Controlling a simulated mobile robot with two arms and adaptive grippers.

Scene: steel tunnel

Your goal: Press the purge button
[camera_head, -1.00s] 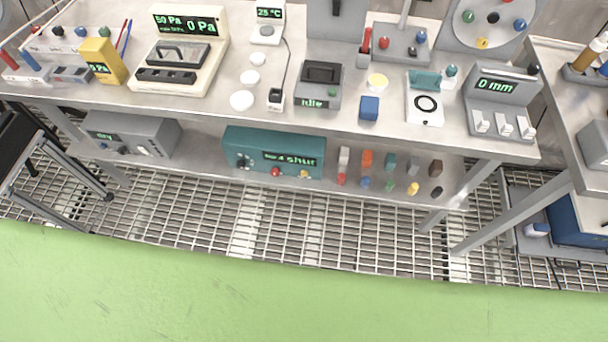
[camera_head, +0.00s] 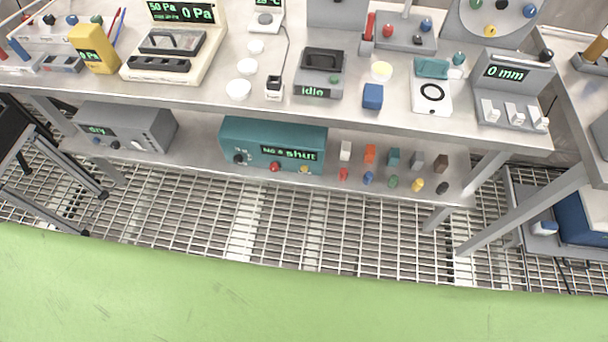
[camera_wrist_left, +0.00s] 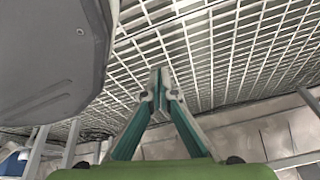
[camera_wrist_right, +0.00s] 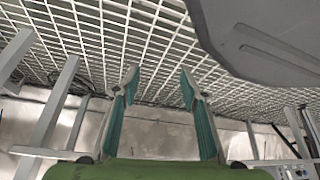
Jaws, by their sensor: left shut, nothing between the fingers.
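A teal box (camera_head: 232,135) stands on the lower shelf of the bench. Its front has a black knob (camera_head: 240,158), a green-lit display (camera_head: 290,153) whose text ends in "shut", a red button (camera_head: 275,167) and a yellow button (camera_head: 304,169). No purge label is readable, so I cannot tell which button is the purge button. Neither gripper shows in the head view. In the left wrist view my left gripper (camera_wrist_left: 160,75) is shut and empty over floor grating. In the right wrist view my right gripper (camera_wrist_right: 158,80) is open and empty, its fingertips apart, also against grating.
The bench top (camera_head: 330,115) carries several instruments. A grey box (camera_head: 150,115) sits left on the lower shelf (camera_head: 200,160); several small coloured pieces stand right of the teal box. Bench legs (camera_head: 520,210) slope at the right. Floor grating (camera_head: 270,225) in front is clear.

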